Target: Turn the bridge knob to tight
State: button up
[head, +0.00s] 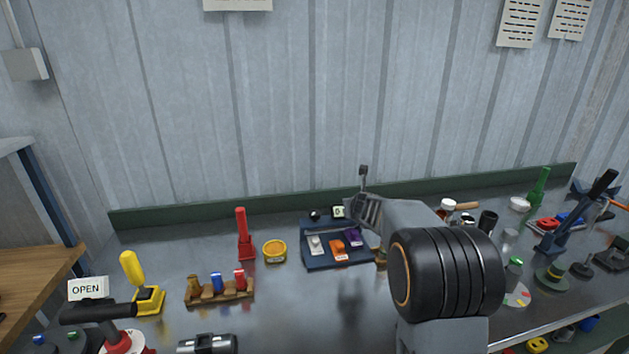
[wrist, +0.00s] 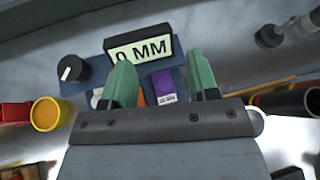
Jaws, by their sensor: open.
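A small dark blue panel (head: 312,262) stands on the bench. A black round knob (wrist: 71,69) with a white pointer mark sits at its back left corner; it shows small and dark in the head view (head: 314,215). I cannot read any "tight" label. Beside the knob is a display (wrist: 138,49) reading "0 MM". My gripper (wrist: 160,58) is open, its two green fingers apart with nothing held between them. It is over the panel, to the right of the knob and apart from it. In the head view my arm hides the panel's right side and the fingers.
The panel carries a white, an orange (head: 338,247) and a purple slider (head: 354,237). A yellow round cup (head: 274,251) and a red upright lever (head: 243,240) stand left of it. Bare metal bench lies in front of the panel.

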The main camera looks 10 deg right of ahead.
jog(key=s+d+r+n+y+p, duration=0.1)
jog(key=y+p, duration=0.1)
jog(key=p, duration=0.4)
jog(key=n+y+p, duration=0.6)
jog(key=y, duration=0.1)
send_near(316, 213)
jog(key=p+x, duration=0.4)
jog(key=x, duration=0.6)
jog(key=shift+w+a, duration=0.2)
jog(key=shift+w, duration=0.15)
jog(key=shift+f, duration=0.15)
jog(key=c, duration=0.6)
